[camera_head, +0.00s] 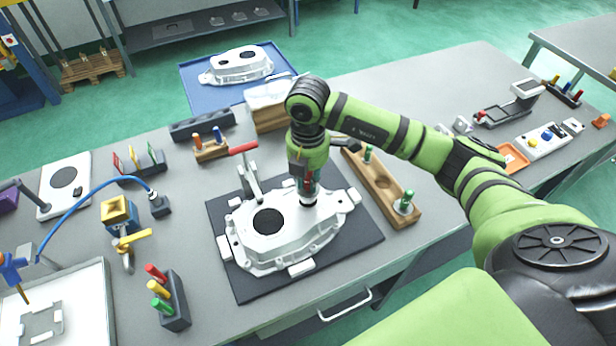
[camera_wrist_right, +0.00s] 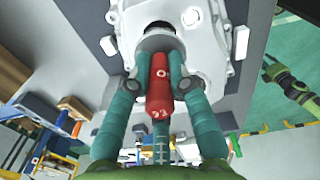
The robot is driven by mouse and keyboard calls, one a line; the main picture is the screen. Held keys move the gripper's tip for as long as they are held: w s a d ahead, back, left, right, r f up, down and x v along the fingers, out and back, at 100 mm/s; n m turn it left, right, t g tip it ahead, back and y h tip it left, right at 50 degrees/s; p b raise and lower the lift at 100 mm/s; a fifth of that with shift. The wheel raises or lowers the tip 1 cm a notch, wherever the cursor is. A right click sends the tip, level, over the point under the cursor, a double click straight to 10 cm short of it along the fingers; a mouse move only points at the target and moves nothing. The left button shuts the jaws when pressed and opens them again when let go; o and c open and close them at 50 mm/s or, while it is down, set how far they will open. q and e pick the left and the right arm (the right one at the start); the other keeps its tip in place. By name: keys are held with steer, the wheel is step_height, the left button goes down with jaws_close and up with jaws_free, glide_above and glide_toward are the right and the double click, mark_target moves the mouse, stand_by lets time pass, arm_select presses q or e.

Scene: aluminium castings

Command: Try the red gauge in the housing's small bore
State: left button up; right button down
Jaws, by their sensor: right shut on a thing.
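The cast aluminium housing (camera_head: 283,243) lies on a dark mat (camera_head: 244,287), with its large dark bore facing up. My right gripper (camera_head: 308,190) points down over the housing's small bore, at its right end. Its teal fingers (camera_wrist_right: 160,82) are shut on the red gauge (camera_wrist_right: 160,88), which has markings on its handle. In the right wrist view the gauge lines up with the small bore (camera_wrist_right: 161,27). Its far end is at the bore's mouth; I cannot tell how deep it sits. My left gripper does not show in the head view.
A red-handled clamp (camera_head: 247,165) stands at the housing's back edge. A wooden block (camera_head: 380,182) with green-topped pieces is close on the right. A dark rack (camera_head: 173,300) with red, yellow and green handles stands front left. A blue tray (camera_head: 197,91) holds another casting behind.

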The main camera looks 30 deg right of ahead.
mark_target(308, 189)
steer(key=shift+f+b, duration=1.55)
steer(key=shift+f, duration=0.45)
steer(key=shift+r, duration=0.1)
stand_by(1.0)
steer(key=shift+r+p, duration=2.95)
steer(key=shift+r, duration=0.95)
